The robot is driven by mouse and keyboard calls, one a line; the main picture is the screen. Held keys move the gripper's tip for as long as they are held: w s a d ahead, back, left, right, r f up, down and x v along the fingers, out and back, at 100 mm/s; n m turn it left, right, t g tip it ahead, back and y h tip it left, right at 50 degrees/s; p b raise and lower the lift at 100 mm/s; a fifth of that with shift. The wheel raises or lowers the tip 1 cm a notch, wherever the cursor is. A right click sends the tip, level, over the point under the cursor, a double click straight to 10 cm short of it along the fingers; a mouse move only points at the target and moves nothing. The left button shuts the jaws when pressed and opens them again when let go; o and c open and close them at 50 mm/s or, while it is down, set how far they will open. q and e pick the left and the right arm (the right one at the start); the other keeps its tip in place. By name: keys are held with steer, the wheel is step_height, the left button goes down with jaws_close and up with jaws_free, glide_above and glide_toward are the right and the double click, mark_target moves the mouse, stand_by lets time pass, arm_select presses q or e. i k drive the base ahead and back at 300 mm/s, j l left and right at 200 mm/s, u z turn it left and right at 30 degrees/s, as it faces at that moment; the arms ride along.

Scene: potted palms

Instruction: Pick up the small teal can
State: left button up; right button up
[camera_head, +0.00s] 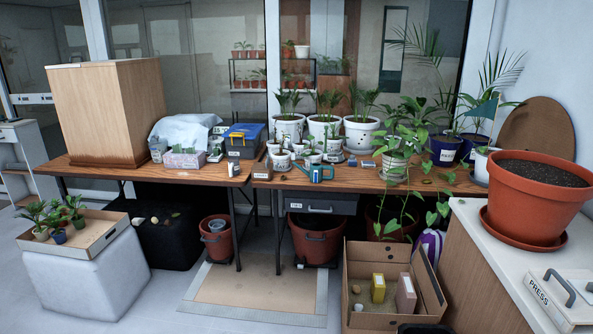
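The small teal can (317,173) is a little watering can with a handle and spout. It stands near the front edge of the right wooden table (345,184), left of the table's middle. Small white pots (282,161) stand close to its left, and larger white pots stand behind it. Neither of my grippers is in view.
A blue toolbox (244,140) sits on the left table near the tall wooden box (108,112). A cardboard box (393,284) with small packets and a terracotta pot (316,240) are on the floor below. A large terracotta pot (528,203) stands on the right counter.

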mark_target(316, 175)
steer(key=i, duration=0.75)
steer(key=i+u, duration=0.1)
steer(key=i, duration=0.65)
steer(key=i+l+u, duration=0.1)
steer(key=i, duration=0.65)
